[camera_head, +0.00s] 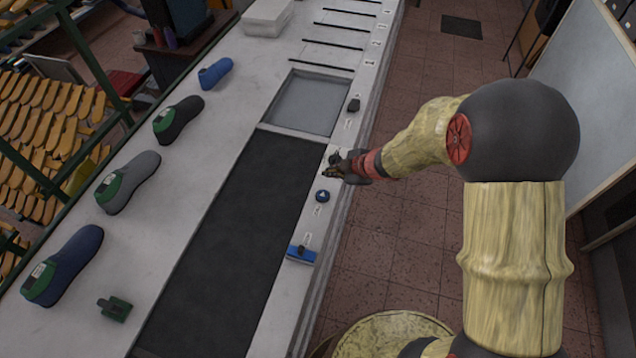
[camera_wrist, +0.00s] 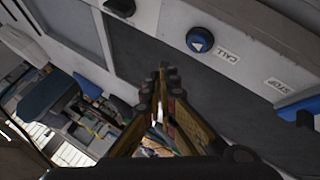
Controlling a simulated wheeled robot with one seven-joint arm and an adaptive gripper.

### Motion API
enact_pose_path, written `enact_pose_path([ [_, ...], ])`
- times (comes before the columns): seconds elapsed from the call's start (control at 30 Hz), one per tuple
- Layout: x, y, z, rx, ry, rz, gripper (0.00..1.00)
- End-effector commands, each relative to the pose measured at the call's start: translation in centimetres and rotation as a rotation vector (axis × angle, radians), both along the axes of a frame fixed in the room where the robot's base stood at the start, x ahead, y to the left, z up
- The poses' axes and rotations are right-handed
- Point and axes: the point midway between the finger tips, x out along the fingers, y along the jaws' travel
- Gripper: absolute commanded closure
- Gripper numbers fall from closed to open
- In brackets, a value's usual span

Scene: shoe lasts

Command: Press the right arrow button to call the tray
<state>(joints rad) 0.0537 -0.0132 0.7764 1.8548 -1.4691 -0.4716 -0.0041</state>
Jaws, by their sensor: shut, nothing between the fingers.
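A round dark blue button (camera_head: 322,196) with a white arrow mark sits on the right rim of the long counter. In the wrist view the button (camera_wrist: 199,40) shows beside the label "CALL". My gripper (camera_head: 332,168) is shut and empty, over the rim just beyond the button, and does not appear to touch it. Its fingertips (camera_wrist: 163,68) are left of and below the button in the wrist view. A grey square tray-like panel (camera_head: 305,102) lies at the far end of the black belt (camera_head: 235,240).
A blue lever (camera_head: 301,254) by the "STOP" label (camera_wrist: 277,86) lies nearer on the rim. A dark knob (camera_head: 353,104) stands farther along it. Several shoe lasts, such as a blue one (camera_head: 65,265), line the counter's left side. The tiled floor (camera_head: 405,230) right of it is open.

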Motion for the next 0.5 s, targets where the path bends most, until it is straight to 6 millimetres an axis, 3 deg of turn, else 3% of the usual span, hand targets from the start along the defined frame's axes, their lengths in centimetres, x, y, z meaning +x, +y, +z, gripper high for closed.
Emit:
enact_pose_path([
  [0.2,-0.9,2.8,1.3,0.07,-0.018,0.111,1.0],
  [0.5,-1.0,3.2,1.6,0.087,-0.02,0.118,1.0],
])
